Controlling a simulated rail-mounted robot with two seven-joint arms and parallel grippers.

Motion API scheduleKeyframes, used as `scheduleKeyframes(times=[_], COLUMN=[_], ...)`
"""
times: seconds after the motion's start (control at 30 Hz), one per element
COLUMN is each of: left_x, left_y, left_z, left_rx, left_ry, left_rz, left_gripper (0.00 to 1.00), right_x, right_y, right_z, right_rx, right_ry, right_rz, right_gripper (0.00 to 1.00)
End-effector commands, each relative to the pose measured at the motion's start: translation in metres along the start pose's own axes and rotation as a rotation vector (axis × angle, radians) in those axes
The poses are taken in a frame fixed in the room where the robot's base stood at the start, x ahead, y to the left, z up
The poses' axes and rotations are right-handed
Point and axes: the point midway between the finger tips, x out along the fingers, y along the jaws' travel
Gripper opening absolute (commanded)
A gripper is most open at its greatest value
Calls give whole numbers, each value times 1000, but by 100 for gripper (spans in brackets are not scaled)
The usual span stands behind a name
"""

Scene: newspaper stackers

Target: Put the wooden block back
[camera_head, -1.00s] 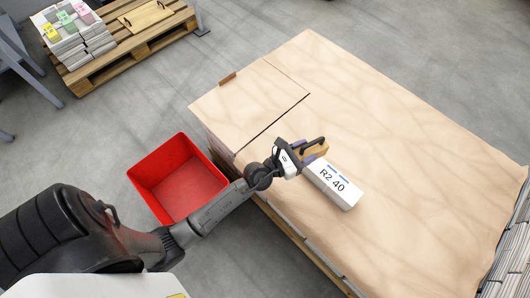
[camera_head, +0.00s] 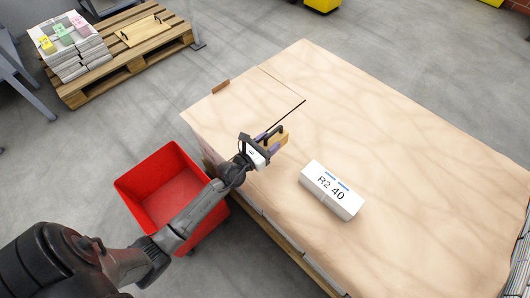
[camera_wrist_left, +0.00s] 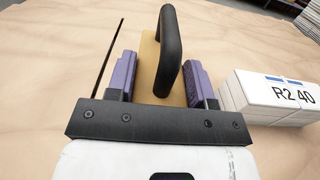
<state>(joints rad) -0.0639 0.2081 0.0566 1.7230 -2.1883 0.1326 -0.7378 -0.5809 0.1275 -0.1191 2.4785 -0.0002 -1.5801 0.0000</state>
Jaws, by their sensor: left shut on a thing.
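The wooden block (camera_head: 278,142) is tan with a black handle on it. My left gripper (camera_head: 269,147) is shut on it, over the left part of the large stack covered with brown sheet (camera_head: 400,150). In the left wrist view the block (camera_wrist_left: 149,65) sits between the purple fingers, its black handle towards the camera. I cannot tell whether the block touches the sheet. A white bundle marked "R2 40" (camera_head: 331,190) lies on the sheet to the right, apart from the block. My right gripper is not in view.
A red bin (camera_head: 137,202) stands on the floor left of the stack. A dark slit (camera_head: 288,115) and a small brown piece (camera_head: 221,87) lie at the sheet's left end. A pallet (camera_head: 140,58) with paper stacks (camera_head: 72,52) and a handled board (camera_head: 146,29) stands at the back left.

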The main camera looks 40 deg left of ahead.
Motion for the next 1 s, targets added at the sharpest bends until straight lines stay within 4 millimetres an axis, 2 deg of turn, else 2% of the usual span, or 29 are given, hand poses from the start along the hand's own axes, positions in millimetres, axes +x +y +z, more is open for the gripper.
scheduleKeyframes(times=[0.03,0.23,0.43,0.73,1.0], left_x=[1,3,3,3,3], left_y=[7,19,20,21,20], left_z=[-8,-12,-19,-52,-51], left_rx=[4,1,-1,0,-1], left_ry=[-2,-2,-1,-2,-2], left_rz=[-1,-1,-1,-1,-1], left_gripper=[17,17,17,17,17], right_x=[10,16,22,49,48], right_y=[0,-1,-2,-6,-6], right_z=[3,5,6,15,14], right_rx=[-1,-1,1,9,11], right_ry=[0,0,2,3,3], right_rz=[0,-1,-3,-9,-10], right_gripper=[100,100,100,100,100])
